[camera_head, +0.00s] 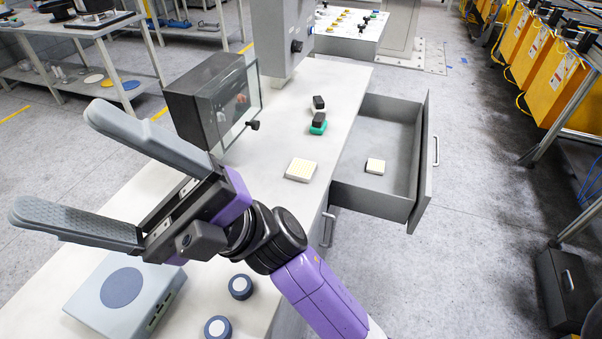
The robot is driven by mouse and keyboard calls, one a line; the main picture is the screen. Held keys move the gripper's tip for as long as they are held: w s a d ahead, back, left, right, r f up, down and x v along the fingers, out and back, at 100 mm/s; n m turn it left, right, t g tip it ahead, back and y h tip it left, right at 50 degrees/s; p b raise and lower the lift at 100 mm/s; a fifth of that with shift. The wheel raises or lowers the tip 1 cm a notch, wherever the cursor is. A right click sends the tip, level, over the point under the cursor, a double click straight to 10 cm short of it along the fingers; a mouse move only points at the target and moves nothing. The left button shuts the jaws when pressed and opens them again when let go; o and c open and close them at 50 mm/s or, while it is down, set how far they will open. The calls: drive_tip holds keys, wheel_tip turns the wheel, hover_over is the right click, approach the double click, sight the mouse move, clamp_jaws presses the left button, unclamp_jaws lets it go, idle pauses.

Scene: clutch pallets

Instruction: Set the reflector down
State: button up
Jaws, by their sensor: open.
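My gripper (58,160) is open above the left part of the grey workbench (340,85), with nothing visible between its two long grey fingers. A pale square block with a cream top (300,170) lies flat on the bench, to the right of my gripper and apart from it. A similar smaller pale block (375,166) lies flat in the open drawer (427,150). I cannot tell for sure which of these is the reflector. My purple arm hides part of the bench's near end.
A dark glass-fronted box (205,100) stands on the bench. A green-and-black piece (318,125) and a white-and-black piece (318,104) lie to its right. A grey device with a blue disc (90,305) and two round blue pieces (241,287) are at the near end. Yellow bins (540,60) stand far right.

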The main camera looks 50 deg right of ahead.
drive_tip(key=w+a+n+g+h, duration=0.1)
drive_tip(key=a+n+g+h, duration=0.1)
drive_tip(key=n+g, duration=0.55)
drive_tip(key=h+b, duration=0.5)
drive_tip(key=h, duration=2)
approach(302, 167)
drive_tip(key=shift+w+a+f+m+g, duration=0.3)
drive_tip(key=shift+a+m+g, duration=0.05)
drive_tip(key=shift+d+f, duration=0.15)
drive_tip(key=shift+f, duration=0.15)
drive_tip(key=shift+w+f+p, duration=0.25)
drive_tip(key=shift+f, duration=1.5)
drive_tip(key=shift+w+f+p, duration=0.2)
drive_tip(key=shift+f, duration=1.5)
